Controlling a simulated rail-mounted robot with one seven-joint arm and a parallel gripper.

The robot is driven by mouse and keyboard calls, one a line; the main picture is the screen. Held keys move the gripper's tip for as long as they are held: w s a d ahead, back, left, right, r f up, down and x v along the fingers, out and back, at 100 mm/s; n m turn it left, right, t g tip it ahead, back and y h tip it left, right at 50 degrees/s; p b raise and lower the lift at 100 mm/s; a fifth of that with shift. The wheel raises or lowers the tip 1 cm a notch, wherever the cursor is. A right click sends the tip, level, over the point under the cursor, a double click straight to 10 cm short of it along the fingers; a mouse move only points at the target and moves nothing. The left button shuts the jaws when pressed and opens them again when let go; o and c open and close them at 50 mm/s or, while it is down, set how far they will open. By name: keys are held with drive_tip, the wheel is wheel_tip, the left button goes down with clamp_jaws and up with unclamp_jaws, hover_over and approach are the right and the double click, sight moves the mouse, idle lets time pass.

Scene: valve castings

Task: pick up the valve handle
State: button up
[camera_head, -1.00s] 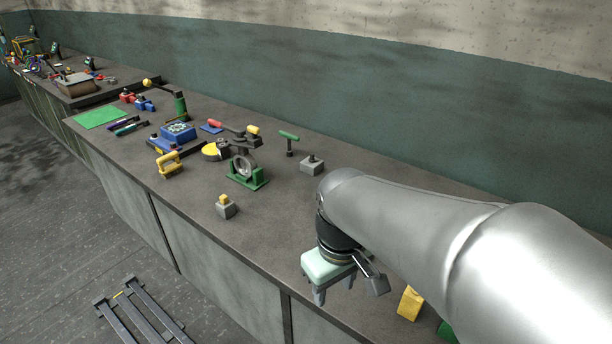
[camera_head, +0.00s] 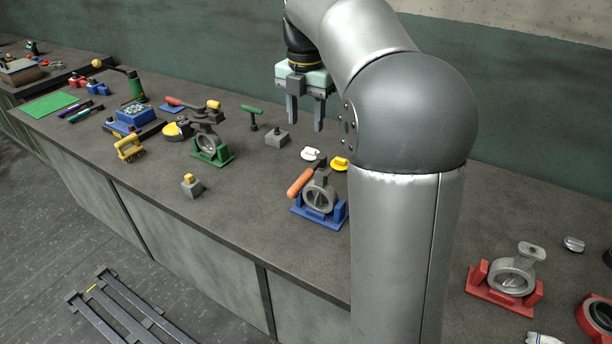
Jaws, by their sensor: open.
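Several handle-like parts are in view, and I cannot tell which one the task means. A valve casting (camera_head: 321,198) on a blue base carries a lever with an orange grip (camera_head: 300,182). Another valve casting (camera_head: 206,143) on a green base has dark lever parts and a yellow grip (camera_head: 213,104) near its top. A lever with a red grip (camera_head: 173,101) lies near it. A green T-shaped handle (camera_head: 252,109) stands upright behind. My gripper (camera_head: 304,127) is open and empty, fingers pointing down, above the bench and beyond the blue-based valve.
A white part (camera_head: 310,154) and a yellow part (camera_head: 339,163) lie below my gripper. A grey block (camera_head: 277,139) and a yellow-topped block (camera_head: 191,186) stand left. A red-based valve (camera_head: 512,279) is at the right.

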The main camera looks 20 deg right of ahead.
hover_over(307, 173)
drive_tip(key=f, duration=0.9)
drive_tip(key=shift+s+a+f+p, duration=0.1)
drive_tip(key=shift+s+a+p, duration=0.15)
drive_tip(key=shift+p, duration=0.1)
drive_tip(key=shift+w+d+f+p, duration=0.15)
drive_tip(key=shift+f+p, duration=0.2)
drive_tip(key=shift+f, duration=1.05)
drive_tip(key=shift+w+d+f+p, duration=0.15)
drive_tip(key=shift+f+p, duration=0.15)
drive_tip(key=shift+f, duration=1.05)
drive_tip(key=shift+a, duration=0.1)
clamp_jaws()
